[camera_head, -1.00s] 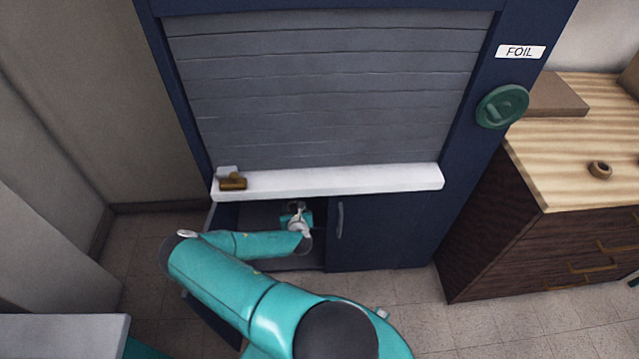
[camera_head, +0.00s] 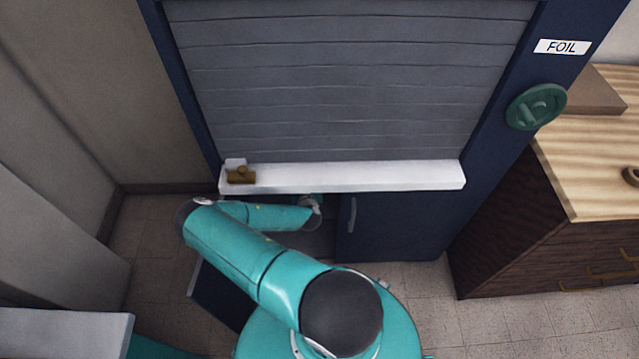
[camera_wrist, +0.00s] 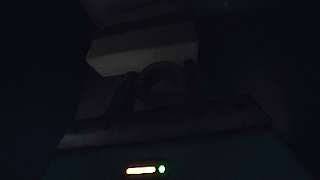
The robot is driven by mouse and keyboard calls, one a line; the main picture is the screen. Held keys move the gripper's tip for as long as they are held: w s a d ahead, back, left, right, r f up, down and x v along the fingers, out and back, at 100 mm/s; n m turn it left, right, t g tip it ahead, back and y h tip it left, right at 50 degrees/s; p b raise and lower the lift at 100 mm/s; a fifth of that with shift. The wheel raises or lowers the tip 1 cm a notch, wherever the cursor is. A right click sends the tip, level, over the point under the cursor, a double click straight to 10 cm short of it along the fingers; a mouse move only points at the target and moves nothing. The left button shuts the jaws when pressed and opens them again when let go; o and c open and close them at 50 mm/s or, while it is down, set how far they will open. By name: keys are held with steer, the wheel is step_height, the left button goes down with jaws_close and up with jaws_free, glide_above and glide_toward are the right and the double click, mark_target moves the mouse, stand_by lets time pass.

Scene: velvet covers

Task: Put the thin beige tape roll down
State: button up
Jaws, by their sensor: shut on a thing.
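My gripper (camera_wrist: 157,82) shows very darkly in the wrist view, its two fingers shut on a round ring-shaped thing, the tape roll (camera_wrist: 160,68). It is too dark to tell the roll's colour or thickness. In the head view my arm reaches under the white ledge (camera_head: 400,177) into the open lower compartment of the dark blue cabinet (camera_head: 405,225). The gripper and the roll are hidden there. Whether the roll touches a surface cannot be told.
A pale block-like shape (camera_wrist: 145,45) lies beyond the roll. The left lower door (camera_head: 222,297) stands open; the right door with its handle (camera_head: 352,215) is shut. A brass latch (camera_head: 241,176) sits on the ledge. A wooden counter (camera_head: 590,150) bears a brown ring (camera_head: 632,176).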

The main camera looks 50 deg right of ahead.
step_height(320, 180, down, 4)
steer(key=shift+w+r, duration=0.1)
steer(key=shift+r, duration=0.1)
steer(key=shift+a+f, duration=0.1)
steer(key=shift+f, duration=0.25)
step_height(320, 180, down, 4)
steer(key=shift+f, duration=0.1)
steer(key=o, duration=0.9)
steer(key=shift+o, duration=0.2)
steer(key=v, duration=1.2)
